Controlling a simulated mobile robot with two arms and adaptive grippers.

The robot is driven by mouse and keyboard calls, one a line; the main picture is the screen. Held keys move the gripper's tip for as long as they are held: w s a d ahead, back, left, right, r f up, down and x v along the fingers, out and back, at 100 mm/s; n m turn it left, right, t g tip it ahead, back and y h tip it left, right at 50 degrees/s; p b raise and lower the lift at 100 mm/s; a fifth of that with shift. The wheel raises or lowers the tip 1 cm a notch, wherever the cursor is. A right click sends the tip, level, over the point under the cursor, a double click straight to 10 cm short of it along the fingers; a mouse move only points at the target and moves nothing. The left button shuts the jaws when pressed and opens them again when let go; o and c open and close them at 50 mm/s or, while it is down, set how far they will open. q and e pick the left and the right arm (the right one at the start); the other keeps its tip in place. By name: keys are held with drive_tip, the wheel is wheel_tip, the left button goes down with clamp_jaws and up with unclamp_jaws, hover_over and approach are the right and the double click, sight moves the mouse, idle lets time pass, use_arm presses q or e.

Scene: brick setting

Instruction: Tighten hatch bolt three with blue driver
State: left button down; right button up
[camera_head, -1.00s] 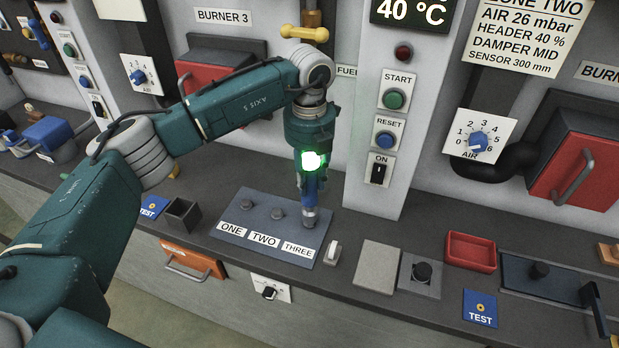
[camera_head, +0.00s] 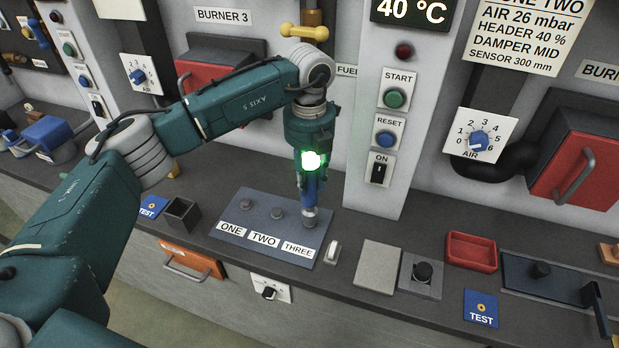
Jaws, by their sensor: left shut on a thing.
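The hatch plate (camera_head: 232,233) is a blue-grey panel on the dark counter, with labels ONE, TWO and THREE. Bolt one (camera_head: 247,205) and bolt two (camera_head: 277,213) show as grey heads above their labels. Bolt three is hidden under the driver tip, above the label THREE (camera_head: 298,249). My left gripper (camera_head: 312,176) points down over the plate and is shut on the blue driver (camera_head: 310,195). The driver stands about upright, its grey tip at the place of bolt three. I cannot see whether the tip sits fully on the bolt. My right gripper is not in view.
A small dark open box (camera_head: 181,215) stands left of the plate. A white rocker switch (camera_head: 333,252), a grey pad (camera_head: 377,267), a black knob (camera_head: 423,272) and a red tray (camera_head: 471,252) lie to the right. The START/RESET panel (camera_head: 385,140) rises behind.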

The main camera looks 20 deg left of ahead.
use_arm(q)
drive_tip(key=shift+f+b, duration=1)
drive_tip(key=shift+f, duration=0.3)
idle(0.9)
